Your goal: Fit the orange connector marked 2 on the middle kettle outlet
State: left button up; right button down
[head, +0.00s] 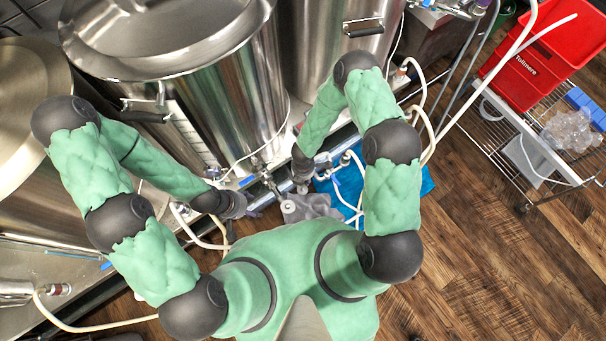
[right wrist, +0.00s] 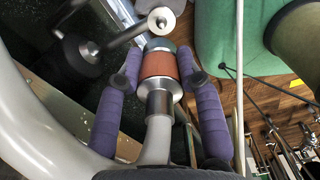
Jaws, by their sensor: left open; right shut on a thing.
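My right gripper (head: 301,184) is low in front of the middle kettle (head: 235,95). In the right wrist view its purple fingers lie on both sides of an orange-banded metal connector (right wrist: 160,67) on the end of a pale hose (right wrist: 156,140). No number shows on it. Just beyond the connector's dark front end is a round steel pipe end (right wrist: 160,20), apparently the kettle outlet; I cannot tell whether they touch. My left gripper (head: 240,208) is open, left of the right one, near a white hose. The connector is too small to make out in the head view.
More steel kettles stand left (head: 28,150) and right (head: 335,45). White hoses (head: 205,240) loop around the grippers. A blue mat (head: 405,190) lies on the floor under my right arm. A wire cart (head: 500,105) with a red bin (head: 550,45) is at the right. Wooden floor is clear at lower right.

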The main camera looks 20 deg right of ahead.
jog(key=shift+r+p, duration=1.3)
jog(key=shift+r, duration=0.95)
pick_arm(q)
notch_tip(320, 180, up, 3)
jog(key=shift+f, duration=0.2)
